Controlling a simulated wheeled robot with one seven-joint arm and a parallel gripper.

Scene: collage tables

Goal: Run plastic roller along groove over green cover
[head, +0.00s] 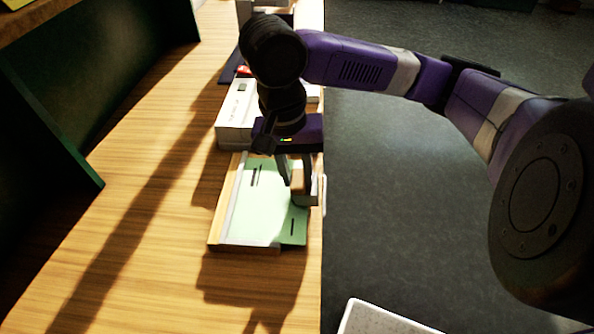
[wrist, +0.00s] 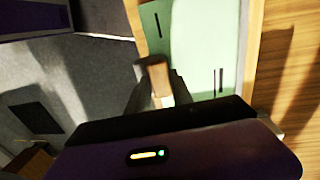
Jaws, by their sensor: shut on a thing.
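The green cover (head: 262,212) lies on a board with a pale wooden edge (head: 227,205) near the table's right edge. It has short dark slots. The cover also shows in the wrist view (wrist: 205,45), at upper middle. My gripper (head: 297,190) points down at the cover's right side. It is shut on the roller, whose brown part (wrist: 159,78) shows between the fingers in the wrist view. The roller is at the cover's edge; whether it touches the cover I cannot tell. The groove cannot be made out clearly.
A white box (head: 236,112) stands just behind the board, with more items farther back. A dark green upright panel (head: 50,150) is at the left. The wooden table (head: 150,215) is clear left of the board. A white-topped object (head: 375,318) stands off the table at the bottom.

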